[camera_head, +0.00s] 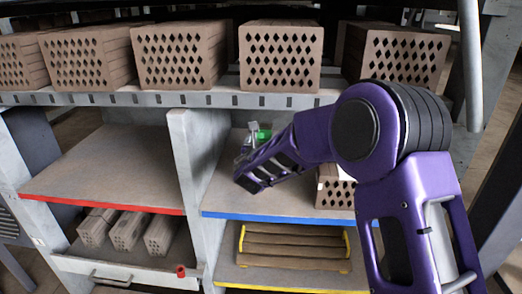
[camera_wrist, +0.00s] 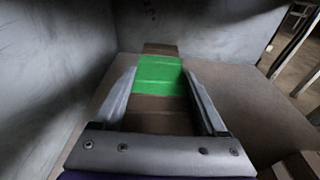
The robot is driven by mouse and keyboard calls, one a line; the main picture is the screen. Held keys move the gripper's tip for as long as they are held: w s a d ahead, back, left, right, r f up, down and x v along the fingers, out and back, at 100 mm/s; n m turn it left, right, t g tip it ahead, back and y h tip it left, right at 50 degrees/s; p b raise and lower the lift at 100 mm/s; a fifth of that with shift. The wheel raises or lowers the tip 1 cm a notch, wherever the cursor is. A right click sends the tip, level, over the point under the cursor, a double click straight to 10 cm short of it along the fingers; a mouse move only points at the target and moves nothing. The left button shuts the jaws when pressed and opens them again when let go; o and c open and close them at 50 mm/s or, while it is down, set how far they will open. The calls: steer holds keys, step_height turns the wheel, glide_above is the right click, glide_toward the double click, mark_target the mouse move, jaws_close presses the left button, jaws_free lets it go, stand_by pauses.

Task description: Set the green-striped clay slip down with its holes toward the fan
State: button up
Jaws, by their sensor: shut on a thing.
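The green-striped clay slip (camera_wrist: 160,75) is a brown block with a bright green band, between my gripper's fingers (camera_wrist: 165,98) in the wrist view. My gripper is shut on it. In the head view my gripper (camera_head: 253,135) is inside the blue-edged bay, and only a bit of the slip's green band (camera_head: 263,135) shows beside it. The slip's hole faces are not visible. I cannot tell whether its underside touches the shelf. No fan can be made out for certain.
The blue-edged shelf (camera_head: 265,215) also holds a brick with holes (camera_head: 335,192) at right, partly behind my arm. A grey wall (camera_head: 195,165) bounds the bay at left. The red-edged shelf (camera_head: 120,170) is bare. Several hollow bricks (camera_head: 280,55) line the top shelf.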

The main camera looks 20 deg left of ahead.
steer(key=shift+w+f, duration=0.15)
steer(key=shift+f, duration=1.4)
steer(key=shift+f+b, duration=0.2)
steer(key=shift+b, duration=0.2)
steer(key=o, duration=1.5)
steer(key=shift+f, duration=0.1)
steer(key=shift+r+p, duration=0.2)
steer(key=shift+p, duration=0.15)
steer(key=v, duration=1.2)
steer(key=shift+f, duration=0.1)
